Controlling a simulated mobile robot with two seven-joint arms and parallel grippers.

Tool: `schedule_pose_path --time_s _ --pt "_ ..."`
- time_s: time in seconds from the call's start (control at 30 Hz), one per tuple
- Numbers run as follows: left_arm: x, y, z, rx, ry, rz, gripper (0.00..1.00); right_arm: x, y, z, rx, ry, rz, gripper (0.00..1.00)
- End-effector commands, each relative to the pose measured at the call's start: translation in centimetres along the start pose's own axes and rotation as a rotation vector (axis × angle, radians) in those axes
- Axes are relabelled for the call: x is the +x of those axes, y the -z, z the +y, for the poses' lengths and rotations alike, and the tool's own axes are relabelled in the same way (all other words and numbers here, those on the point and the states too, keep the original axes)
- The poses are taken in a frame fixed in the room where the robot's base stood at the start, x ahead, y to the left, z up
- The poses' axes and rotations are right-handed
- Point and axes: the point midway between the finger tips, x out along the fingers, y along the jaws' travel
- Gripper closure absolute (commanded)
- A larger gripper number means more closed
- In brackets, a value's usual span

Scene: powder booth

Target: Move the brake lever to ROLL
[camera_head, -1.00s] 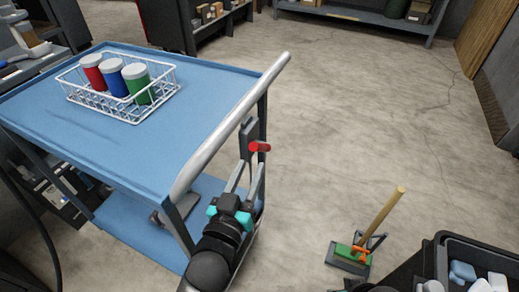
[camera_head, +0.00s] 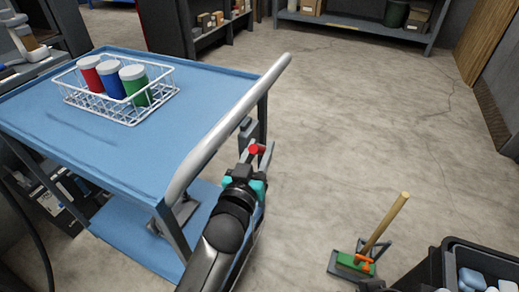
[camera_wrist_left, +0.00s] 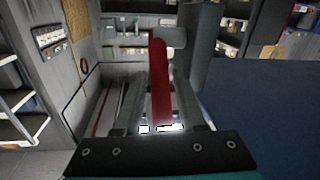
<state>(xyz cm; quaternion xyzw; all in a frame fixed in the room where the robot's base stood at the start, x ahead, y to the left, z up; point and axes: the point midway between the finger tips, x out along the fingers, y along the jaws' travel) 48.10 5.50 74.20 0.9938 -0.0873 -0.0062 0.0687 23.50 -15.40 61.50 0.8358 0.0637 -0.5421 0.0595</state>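The brake lever, with its red end (camera_head: 254,149), sits on a grey bracket at the blue cart's (camera_head: 95,145) near right corner post, below the silver push handle. My left gripper (camera_head: 257,154) is at the lever, its fingers open and spread on either side of the red end. In the left wrist view the red lever (camera_wrist_left: 160,85) stands upright between the two fingers, with a gap visible on at least the right side. I cannot read any ROLL marking.
A white wire basket (camera_head: 119,110) with red, blue and green capped jars stands on the cart top. A green brush with wooden handle (camera_head: 388,222) and a dark bin (camera_head: 447,262) are at the lower right. Open concrete floor lies right of the cart.

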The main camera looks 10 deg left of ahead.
Motion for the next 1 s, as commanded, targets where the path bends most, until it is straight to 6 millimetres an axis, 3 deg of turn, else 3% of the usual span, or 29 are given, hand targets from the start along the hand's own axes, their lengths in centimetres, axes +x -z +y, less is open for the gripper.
schedule_pose_path --time_s 0.03,0.37,1.0 --pt "-0.01 -0.01 0.0 0.0 0.0 0.0 0.64 0.0 0.0 0.01 0.0 0.0 0.0 0.65" --pt "-0.04 -0.03 0.01 0.0 0.0 0.0 1.0 0.0 0.01 0.03 0.0 -0.001 0.0 0.65" --pt "-0.05 -0.05 0.03 -0.001 0.0 -0.001 1.0 0.03 0.02 0.0 0.0 0.0 0.001 0.65"
